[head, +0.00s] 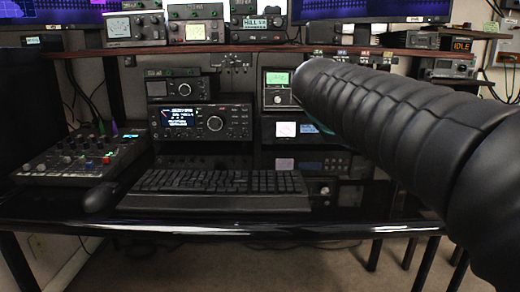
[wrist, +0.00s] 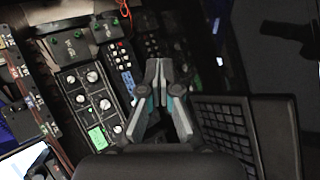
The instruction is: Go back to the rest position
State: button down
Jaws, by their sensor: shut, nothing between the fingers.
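In the wrist view my gripper (wrist: 162,88) is shut and empty, its two fingertips together at the middle of the picture. Behind it are radio units with knobs, and the fingers hide part of them. In the head view my black arm reaches in from the right edge toward the centre. My gripper cannot be made out there. A radio with a lit display and a large tuning knob (head: 214,123) stands on the desk left of the arm. A unit with a green screen (head: 277,78) stands beside the arm's far end; it also shows in the wrist view (wrist: 98,137).
A keyboard (head: 222,187) lies on the glossy black desk (head: 180,224), with a mouse (head: 100,197) to its left. A mixer with cables (head: 85,157) stands at the left. A shelf (head: 240,48) above carries meters and monitors. Floor shows free in front of the desk.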

jog(key=s+a+f+m+g+y+p, duration=0.2)
jog(key=s+f+m+y, duration=0.4)
jog(key=s+f, duration=1.5)
jog(key=s+a+m, duration=0.1)
jog(key=s+m, duration=0.2)
jog(key=m, duration=0.1)
jog(key=shift+m+g, duration=0.3)
jog(key=shift+g, duration=0.1)
jog(key=shift+s+a, duration=0.1)
